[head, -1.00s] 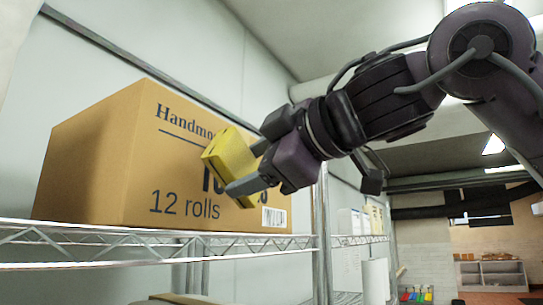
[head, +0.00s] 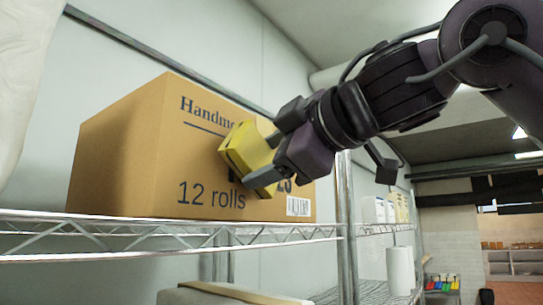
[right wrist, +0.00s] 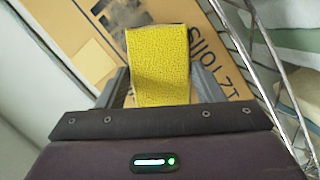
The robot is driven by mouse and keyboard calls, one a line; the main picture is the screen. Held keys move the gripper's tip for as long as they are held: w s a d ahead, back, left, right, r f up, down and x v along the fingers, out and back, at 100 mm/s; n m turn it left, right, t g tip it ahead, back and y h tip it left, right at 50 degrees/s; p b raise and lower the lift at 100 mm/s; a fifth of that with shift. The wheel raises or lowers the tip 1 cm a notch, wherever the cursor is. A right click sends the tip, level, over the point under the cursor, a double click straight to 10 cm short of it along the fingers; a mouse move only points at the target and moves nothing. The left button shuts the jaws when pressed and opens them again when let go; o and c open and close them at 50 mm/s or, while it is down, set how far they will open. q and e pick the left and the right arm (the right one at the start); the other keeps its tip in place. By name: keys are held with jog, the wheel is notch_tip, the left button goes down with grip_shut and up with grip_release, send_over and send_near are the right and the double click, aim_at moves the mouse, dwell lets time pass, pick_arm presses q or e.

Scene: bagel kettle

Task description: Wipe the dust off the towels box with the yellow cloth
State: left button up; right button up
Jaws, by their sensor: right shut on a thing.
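The towels box (head: 130,150) is a large brown carton with "12 rolls" printed on its front. It stands on a wire shelf in the head view and also fills the back of the right wrist view (right wrist: 75,45). My right gripper (head: 262,163) is shut on the yellow cloth (head: 243,150), which looks like a folded block. The cloth is in front of the box's printed face and seems to be against it, but I cannot tell if they touch. The right wrist view shows the cloth (right wrist: 158,65) between the fingers. Dust on the box is not clear. My left gripper is out of view.
The wire shelf (head: 130,238) has a metal post (head: 346,220) right of the box. Another carton (head: 225,295) sits below. White items (head: 378,210) and a paper roll (head: 400,270) stand on shelves farther right.

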jog(key=shift+w+a, duration=0.4)
jog(key=shift+a, duration=0.2)
jog(key=shift+w+d, duration=3.5)
jog(key=shift+w, duration=1.5)
jog(key=shift+s+a+b, duration=0.5)
jog(key=shift+s+a, duration=0.45)
jog(key=shift+s, duration=0.3)
jog(key=shift+s+a+b, duration=0.45)
jog(key=shift+s+a, duration=0.45)
jog(key=shift+s, duration=0.35)
jog(key=shift+s+a, duration=0.65)
jog(key=shift+s, duration=0.3)
jog(key=shift+s+a+b, duration=0.45)
jog(key=shift+s+a, duration=0.1)
jog(key=shift+s, duration=0.3)
jog(key=shift+s+a, duration=0.55)
jog(key=shift+s, duration=0.25)
